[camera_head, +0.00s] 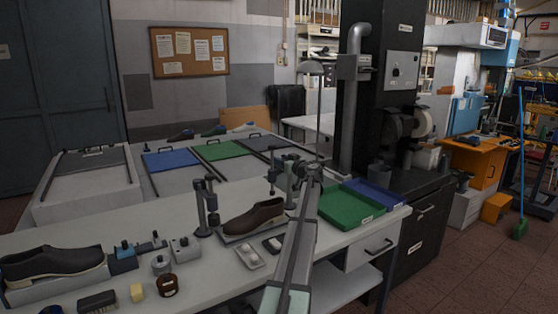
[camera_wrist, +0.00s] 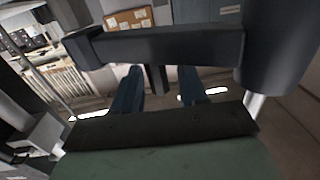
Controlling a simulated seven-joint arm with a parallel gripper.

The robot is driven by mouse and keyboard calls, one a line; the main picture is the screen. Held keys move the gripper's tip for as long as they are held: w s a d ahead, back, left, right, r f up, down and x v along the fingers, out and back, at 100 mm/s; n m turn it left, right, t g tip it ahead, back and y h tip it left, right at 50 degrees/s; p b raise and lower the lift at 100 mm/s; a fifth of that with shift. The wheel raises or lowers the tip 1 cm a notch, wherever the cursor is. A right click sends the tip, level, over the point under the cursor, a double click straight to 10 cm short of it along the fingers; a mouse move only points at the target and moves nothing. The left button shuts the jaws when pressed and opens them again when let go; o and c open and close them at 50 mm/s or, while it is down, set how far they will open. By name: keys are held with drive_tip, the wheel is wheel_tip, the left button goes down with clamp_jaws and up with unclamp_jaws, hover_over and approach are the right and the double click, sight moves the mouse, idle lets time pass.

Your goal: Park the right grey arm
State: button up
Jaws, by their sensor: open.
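The right grey arm (camera_head: 276,172) stands on its post behind the central brown shoe (camera_head: 254,217), partly hidden by my own arm. In the wrist view, a dark grey bar (camera_wrist: 165,46) that looks like this arm spans the upper picture, joining a thick round post at right. A short peg hangs below the bar. My gripper (camera_wrist: 161,72) is open, with its two blue-grey fingers reaching up to the bar, one on each side of the peg. I cannot tell whether they touch it. The left grey arm (camera_head: 207,195) stands folded at the shoe's left.
A green tray (camera_head: 350,207) and a blue tray (camera_head: 376,195) sit right of my arm. Another brown shoe (camera_head: 52,264) lies at left near metal blocks (camera_head: 186,248), a brush (camera_head: 97,301) and a small white tray (camera_head: 250,256). A thin lamp pole (camera_head: 319,110) rises close behind.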

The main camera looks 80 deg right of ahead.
drive_tip(key=shift+x, duration=0.95)
clamp_jaws()
